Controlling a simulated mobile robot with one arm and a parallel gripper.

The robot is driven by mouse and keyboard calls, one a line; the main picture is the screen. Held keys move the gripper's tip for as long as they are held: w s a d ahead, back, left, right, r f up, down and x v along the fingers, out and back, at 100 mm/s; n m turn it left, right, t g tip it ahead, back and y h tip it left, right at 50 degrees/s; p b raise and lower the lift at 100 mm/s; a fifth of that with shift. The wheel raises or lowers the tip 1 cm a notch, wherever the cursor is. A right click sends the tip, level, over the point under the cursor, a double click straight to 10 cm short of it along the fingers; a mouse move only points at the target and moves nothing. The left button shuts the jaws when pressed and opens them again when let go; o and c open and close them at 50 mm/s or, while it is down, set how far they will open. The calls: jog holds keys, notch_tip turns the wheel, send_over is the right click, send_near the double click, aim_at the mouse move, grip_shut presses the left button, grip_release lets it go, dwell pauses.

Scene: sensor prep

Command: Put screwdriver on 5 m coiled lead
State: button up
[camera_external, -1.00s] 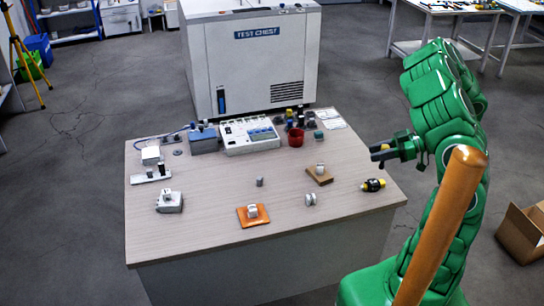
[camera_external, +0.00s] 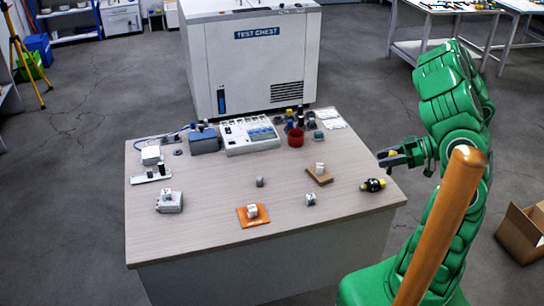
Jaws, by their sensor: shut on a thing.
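My gripper (camera_external: 386,156) is at the right, in the air just past the table's right edge. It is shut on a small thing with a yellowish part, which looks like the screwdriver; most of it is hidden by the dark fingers. I cannot pick out the 5 m coiled lead with certainty among the small things on the table.
The table (camera_external: 215,220) holds an orange pad (camera_external: 243,222) with a white block, a brown pad (camera_external: 325,180), a small cube (camera_external: 311,199), a grey box (camera_external: 204,141), a white panel (camera_external: 235,148) and a red cup (camera_external: 296,138). Its front left is clear. A cardboard box (camera_external: 524,234) stands on the floor.

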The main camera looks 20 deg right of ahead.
jog(key=shift+w+d+f, duration=0.25)
jog(key=shift+w+f, duration=1)
jog(key=shift+w, duration=0.1)
jog(key=shift+w+d+f, duration=0.2)
jog(key=shift+w+f, duration=1)
jog(key=shift+w, duration=0.2)
jog(key=shift+w+d+f, duration=0.25)
jog(key=shift+w+f, duration=1)
jog(key=shift+w, duration=0.1)
jog(key=shift+f, duration=1.6)
jog(key=o, duration=1.1)
jog(key=shift+f, duration=0.1)
jog(key=shift+c, duration=0.2)
jog(key=v, duration=1.2)
